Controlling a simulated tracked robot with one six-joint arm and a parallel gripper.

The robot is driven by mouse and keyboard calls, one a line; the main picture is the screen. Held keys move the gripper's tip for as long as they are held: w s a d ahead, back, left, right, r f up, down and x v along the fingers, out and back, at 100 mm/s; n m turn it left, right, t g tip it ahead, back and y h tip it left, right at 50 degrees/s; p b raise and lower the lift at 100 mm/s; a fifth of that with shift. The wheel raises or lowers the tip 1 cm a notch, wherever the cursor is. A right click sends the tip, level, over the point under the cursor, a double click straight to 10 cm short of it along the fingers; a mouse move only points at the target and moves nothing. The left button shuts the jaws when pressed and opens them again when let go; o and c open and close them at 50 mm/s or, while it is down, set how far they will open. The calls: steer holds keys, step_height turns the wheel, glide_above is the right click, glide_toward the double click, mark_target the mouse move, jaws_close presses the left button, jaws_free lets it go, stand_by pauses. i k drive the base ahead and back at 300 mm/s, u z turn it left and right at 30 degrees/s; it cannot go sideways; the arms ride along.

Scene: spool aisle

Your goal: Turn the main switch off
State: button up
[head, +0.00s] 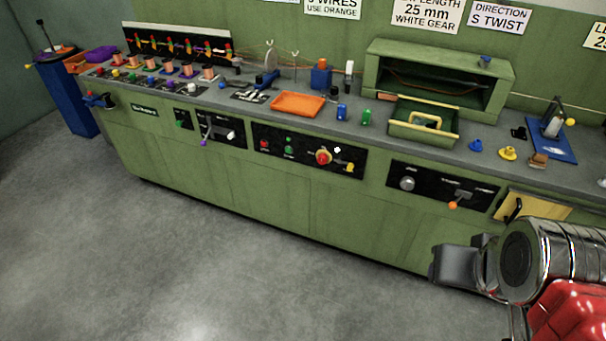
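A black control panel (268,134) is set in the front of the long green bench. On it, a red knob on a yellow plate (323,157) looks like the main switch; its label and exact position are too small to read. A red button (264,144) and green buttons (289,147) sit left of it, and a yellow-ended lever (349,167) right of it. My gripper (440,265) shows at lower right as a dark grey block, in front of the bench and well apart from the red knob. Its fingers are not clear, so I cannot tell whether it is open.
A right panel (425,188) has a grey knob and an orange-tipped lever (453,205). A left panel (222,132) has another lever. An orange tray (297,104) and a green drawer (423,122) are on the bench top. The grey floor (200,260) in front is clear.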

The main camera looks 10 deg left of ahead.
mark_target(323, 158)
steer(key=u, duration=0.4)
steer(key=k, duration=0.9)
steer(key=u, duration=0.75)
steer(key=i, duration=0.7)
steer(key=u, duration=0.35)
steer(key=i, duration=1.75)
steer(key=z, duration=0.65)
